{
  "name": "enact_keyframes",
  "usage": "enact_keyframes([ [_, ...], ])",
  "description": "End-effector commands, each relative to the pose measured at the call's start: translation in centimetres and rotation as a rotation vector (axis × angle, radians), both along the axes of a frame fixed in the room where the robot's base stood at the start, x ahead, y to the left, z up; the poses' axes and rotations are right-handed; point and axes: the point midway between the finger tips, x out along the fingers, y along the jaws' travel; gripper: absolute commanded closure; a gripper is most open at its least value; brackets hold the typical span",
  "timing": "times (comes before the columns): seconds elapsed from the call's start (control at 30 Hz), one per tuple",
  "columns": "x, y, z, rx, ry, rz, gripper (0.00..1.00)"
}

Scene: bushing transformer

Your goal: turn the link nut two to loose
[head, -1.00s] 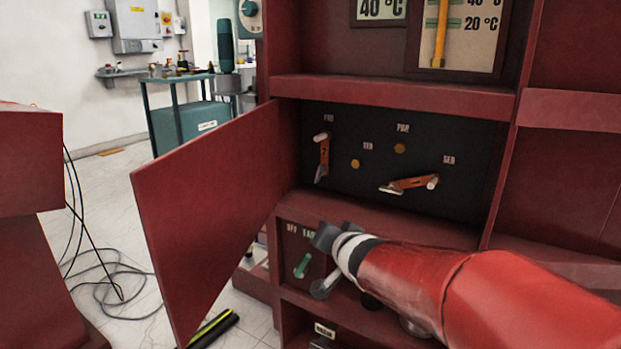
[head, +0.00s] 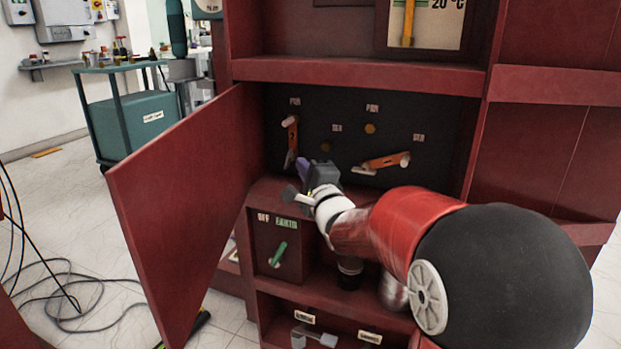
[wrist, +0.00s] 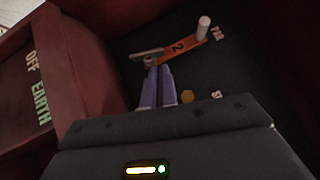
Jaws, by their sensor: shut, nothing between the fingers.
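The orange link marked 2 (wrist: 183,46) is on the dark panel, with a pale peg (wrist: 203,28) at one end and a grey metal bar-like nut (wrist: 148,54) at the other. In the head view the same link (head: 292,138) hangs nearly upright at the panel's left, its grey nut (head: 290,160) low. My gripper (wrist: 160,70) has its purple fingers shut and empty. Their tips appear close to the nut in the wrist view; I cannot tell whether they touch. In the head view my gripper (head: 308,167) is at the compartment's lower left.
A second orange link (head: 385,161) lies nearly level at the right. Yellow nuts, one of them here (head: 370,128), sit between the links. The open red door (head: 175,210) stands left of my arm. Below is an OFF/EARTH switch with a green handle (head: 279,252).

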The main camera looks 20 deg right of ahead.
Motion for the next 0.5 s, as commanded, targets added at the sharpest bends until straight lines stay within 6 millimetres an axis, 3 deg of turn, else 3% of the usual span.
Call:
enact_keyframes([
  [0.2,2.4,0.4,0.4,0.001,0.001,0.001,1.0],
  [0.5,2.8,0.4,0.5,-0.001,0.0,0.0,1.0],
])
